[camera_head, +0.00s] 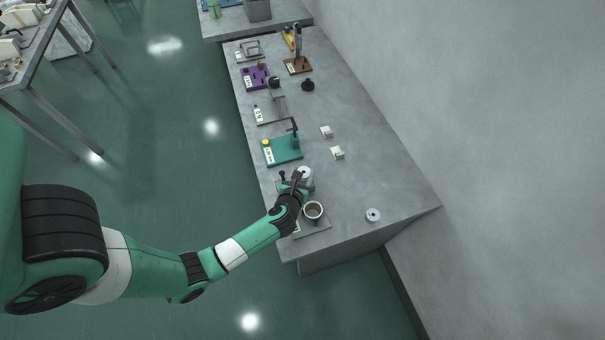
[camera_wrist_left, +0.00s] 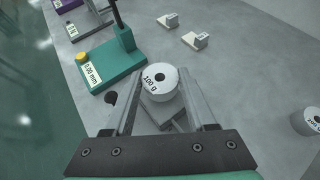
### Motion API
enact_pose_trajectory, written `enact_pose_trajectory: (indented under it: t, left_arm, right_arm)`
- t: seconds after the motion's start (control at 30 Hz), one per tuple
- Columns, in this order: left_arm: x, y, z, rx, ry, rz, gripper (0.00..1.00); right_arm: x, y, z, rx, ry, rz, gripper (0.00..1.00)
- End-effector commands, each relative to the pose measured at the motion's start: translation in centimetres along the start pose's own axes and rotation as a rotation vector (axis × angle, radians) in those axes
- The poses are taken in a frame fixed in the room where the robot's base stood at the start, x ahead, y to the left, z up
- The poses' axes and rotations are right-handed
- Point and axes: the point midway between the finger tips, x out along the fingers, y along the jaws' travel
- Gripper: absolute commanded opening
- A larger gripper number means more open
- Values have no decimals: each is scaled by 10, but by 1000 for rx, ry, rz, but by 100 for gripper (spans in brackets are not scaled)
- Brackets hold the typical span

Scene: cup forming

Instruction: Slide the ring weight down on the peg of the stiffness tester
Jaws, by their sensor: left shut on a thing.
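A pale ring weight (camera_wrist_left: 158,88) marked 100 g, with a dark hole in its top, sits between the two fingers of my left gripper (camera_wrist_left: 162,76) in the left wrist view. In the head view the weight (camera_head: 305,172) shows at the fingertips of my left gripper (camera_head: 301,177). My left gripper is shut on it. A grey stepped block (camera_wrist_left: 167,113), perhaps the stiffness tester, lies below the weight. I cannot make out a peg inside the hole or how far down the weight is. My right gripper is not in view.
A teal gauge stand (camera_head: 284,150) reading 0.00 mm stands just beyond. A cup (camera_head: 313,210) stands on a grey plate nearer the table's front edge. A second ring weight (camera_head: 373,215) lies to the right. Two small white blocks (camera_head: 327,131) (camera_head: 338,153) lie on otherwise clear table.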

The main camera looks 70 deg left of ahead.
Motion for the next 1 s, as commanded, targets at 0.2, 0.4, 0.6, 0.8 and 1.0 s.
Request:
enact_pose_trajectory:
  t: [0.2, 0.4, 0.6, 0.8, 1.0]
  left_arm:
    - [2, 0, -3, 0, -1, 0, 0]
    - [3, 0, -6, 0, -1, 0, 0]
    - [5, 0, -8, 0, -1, 0, 0]
    - [6, 0, -11, 1, -1, 0, 0]
    - [8, 0, -14, 1, -1, 0, 0]
  right_arm:
    - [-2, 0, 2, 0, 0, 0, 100]
    - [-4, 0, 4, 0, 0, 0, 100]
    - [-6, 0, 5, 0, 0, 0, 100]
    - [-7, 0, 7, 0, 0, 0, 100]
    - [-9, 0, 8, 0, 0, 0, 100]
